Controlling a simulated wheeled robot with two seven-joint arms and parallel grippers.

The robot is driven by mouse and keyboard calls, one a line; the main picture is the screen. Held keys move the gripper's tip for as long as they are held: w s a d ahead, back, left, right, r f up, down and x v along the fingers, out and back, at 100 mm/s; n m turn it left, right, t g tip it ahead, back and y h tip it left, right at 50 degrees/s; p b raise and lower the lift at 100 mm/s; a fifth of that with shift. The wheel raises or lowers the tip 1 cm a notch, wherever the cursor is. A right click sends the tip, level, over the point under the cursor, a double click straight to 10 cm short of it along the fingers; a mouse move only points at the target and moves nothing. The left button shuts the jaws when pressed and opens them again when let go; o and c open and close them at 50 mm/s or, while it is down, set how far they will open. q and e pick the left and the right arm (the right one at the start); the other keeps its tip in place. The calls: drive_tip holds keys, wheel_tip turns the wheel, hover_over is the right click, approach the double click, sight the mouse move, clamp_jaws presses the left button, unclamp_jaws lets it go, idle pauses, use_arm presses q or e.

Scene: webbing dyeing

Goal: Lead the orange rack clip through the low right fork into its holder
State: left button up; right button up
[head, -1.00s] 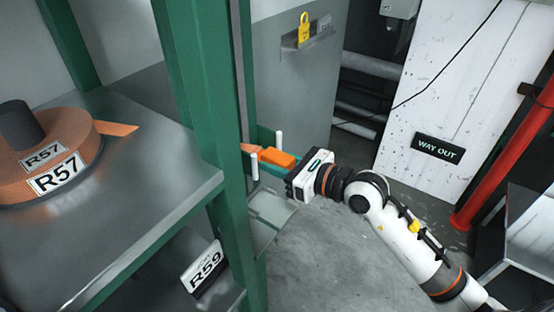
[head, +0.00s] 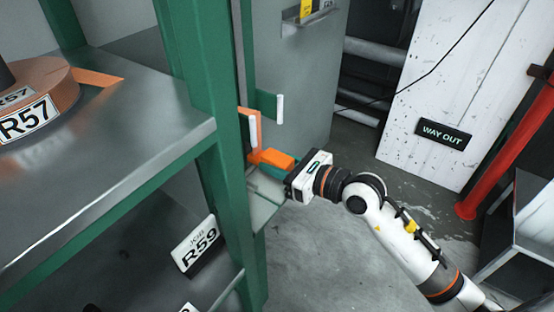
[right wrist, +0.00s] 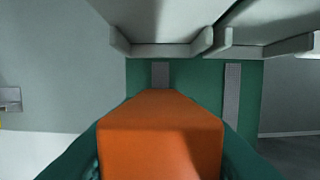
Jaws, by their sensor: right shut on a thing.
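My right gripper (head: 292,179) is shut on the orange rack clip (head: 275,159), just right of the green post. The clip also fills the lower middle of the right wrist view (right wrist: 160,140). The green fork (head: 268,104), with two pale prongs, is just above the clip in the head view. Orange webbing (head: 257,147) runs from the clip up past the left prong; it appears to lie between the prongs. Grey tray-like parts (head: 268,204), possibly the holder, lie below the clip and show at the top of the right wrist view (right wrist: 165,48). My left gripper is out of view.
An orange webbing roll marked R57 (head: 40,95) sits on the metal shelf (head: 110,160). The green post (head: 205,90) stands close left of the clip. An R59 sign (head: 197,246) hangs lower. Open floor (head: 330,260) lies below my right arm.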

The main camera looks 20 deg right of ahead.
sight(277, 185)
drive_tip(key=shift+f+b, duration=1.55)
drive_tip(key=shift+f, duration=0.8)
drive_tip(key=o, duration=1.1)
drive_tip(key=shift+s+f, duration=0.1)
